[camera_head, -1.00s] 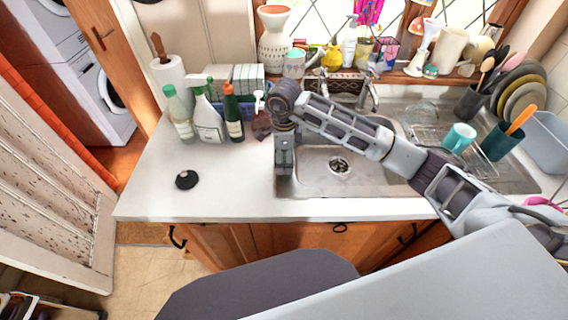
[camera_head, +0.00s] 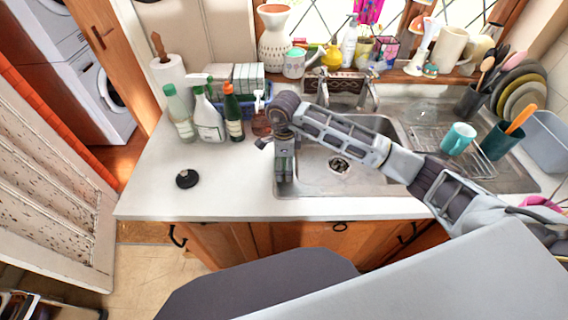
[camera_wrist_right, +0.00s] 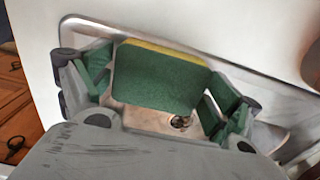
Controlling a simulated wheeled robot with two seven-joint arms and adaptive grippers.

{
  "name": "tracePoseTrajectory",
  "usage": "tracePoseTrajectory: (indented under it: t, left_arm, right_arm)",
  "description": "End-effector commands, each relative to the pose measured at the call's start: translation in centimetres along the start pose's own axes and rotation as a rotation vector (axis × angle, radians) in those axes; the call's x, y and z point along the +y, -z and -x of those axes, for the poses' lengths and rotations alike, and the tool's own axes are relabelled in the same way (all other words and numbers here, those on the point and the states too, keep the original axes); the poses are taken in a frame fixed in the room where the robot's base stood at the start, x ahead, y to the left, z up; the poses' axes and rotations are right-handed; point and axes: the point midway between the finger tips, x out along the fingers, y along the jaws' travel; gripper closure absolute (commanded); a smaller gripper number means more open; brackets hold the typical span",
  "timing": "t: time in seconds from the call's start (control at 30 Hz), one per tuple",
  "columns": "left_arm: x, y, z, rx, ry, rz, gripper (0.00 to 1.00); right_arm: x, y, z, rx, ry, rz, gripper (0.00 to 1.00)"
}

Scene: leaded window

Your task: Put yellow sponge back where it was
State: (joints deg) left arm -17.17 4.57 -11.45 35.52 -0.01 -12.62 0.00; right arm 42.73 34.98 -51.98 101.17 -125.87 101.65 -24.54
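The sponge (camera_wrist_right: 160,78), a green pad with a yellow layer along its far edge, sits between the two fingers of my right gripper in the right wrist view. The fingers touch or nearly touch its sides, and it appears held above the sink (camera_wrist_right: 140,120). In the head view my right gripper (camera_head: 284,172) points down at the left edge of the sink (camera_head: 335,182); the sponge cannot be made out there. My left gripper is not in view.
Several bottles (camera_head: 208,120) stand on the counter left of the sink, with a spray bottle (camera_head: 261,118) close behind my right wrist. A black round object (camera_head: 187,179) lies on the clear front-left counter. A teal mug (camera_head: 459,138) stands on the drying rack at right.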

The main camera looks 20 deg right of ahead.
Motion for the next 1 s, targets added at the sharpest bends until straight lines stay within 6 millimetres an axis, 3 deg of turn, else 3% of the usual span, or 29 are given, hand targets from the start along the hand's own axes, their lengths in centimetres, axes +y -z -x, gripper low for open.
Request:
tracePoseTrajectory:
  t: [0.63,1.0]
  left_arm:
    - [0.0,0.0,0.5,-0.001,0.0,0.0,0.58]
    - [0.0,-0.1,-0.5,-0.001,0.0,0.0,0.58]
  right_arm:
    - [0.0,0.0,0.5,0.0,0.0,0.0,0.01]
    - [-0.1,0.0,4.5,-0.001,0.003,0.0,0.01]
